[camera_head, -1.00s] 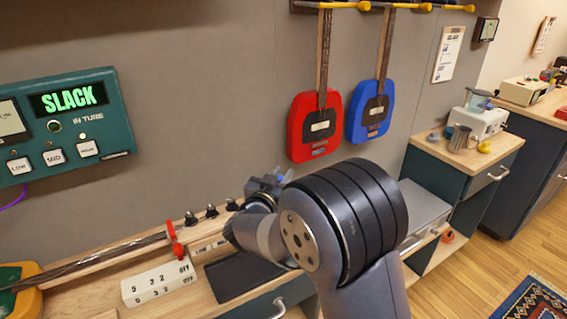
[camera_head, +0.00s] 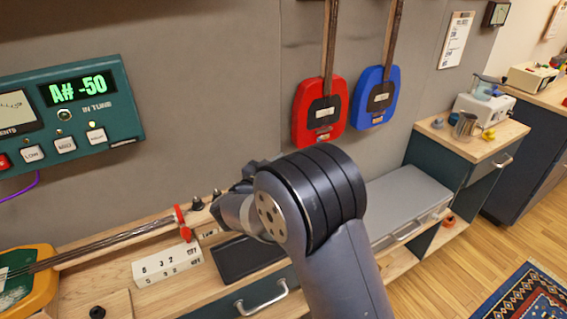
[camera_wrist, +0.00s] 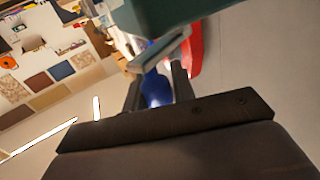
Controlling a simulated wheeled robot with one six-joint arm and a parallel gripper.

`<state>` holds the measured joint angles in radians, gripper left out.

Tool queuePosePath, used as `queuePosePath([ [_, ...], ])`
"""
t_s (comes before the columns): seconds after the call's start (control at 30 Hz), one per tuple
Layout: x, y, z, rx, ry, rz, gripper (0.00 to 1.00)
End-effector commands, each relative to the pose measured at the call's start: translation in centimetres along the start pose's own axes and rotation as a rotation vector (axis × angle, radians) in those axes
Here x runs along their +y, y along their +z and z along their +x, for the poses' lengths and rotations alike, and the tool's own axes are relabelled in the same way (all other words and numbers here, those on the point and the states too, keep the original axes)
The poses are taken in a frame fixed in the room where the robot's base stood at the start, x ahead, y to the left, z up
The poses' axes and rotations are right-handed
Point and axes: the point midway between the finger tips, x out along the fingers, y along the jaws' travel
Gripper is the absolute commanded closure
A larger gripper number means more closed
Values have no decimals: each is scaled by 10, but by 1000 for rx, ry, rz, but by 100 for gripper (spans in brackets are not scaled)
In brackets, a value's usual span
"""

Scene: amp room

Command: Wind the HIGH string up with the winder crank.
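In the head view, my gripper is mostly hidden behind my arm, at the right end of the long string neck (camera_head: 130,237). The red clip (camera_head: 182,222) crosses the neck near the dark pegs (camera_head: 197,203).
The red guitar (camera_head: 319,112) and blue guitar (camera_head: 378,98) hang on the wall. A grey box (camera_head: 408,205) is right of my arm.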

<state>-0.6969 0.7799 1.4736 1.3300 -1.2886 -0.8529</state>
Motion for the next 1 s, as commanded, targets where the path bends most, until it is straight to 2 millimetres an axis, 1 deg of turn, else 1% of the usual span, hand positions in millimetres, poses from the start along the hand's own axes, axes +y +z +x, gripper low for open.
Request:
queuePosePath([
  [0.03,0,0,0,0,0,1,71],
  [0.2,0,0,0,-1,0,0,57],
  [0.43,0,1,0,-2,0,0,57],
  [0.53,0,1,-6,-2,-1,0,57],
  [0.67,-1,1,-25,-1,-4,0,57],
  [0.9,-1,1,-74,-2,-5,0,57],
  [1.0,-1,1,-90,-1,-3,0,57],
])
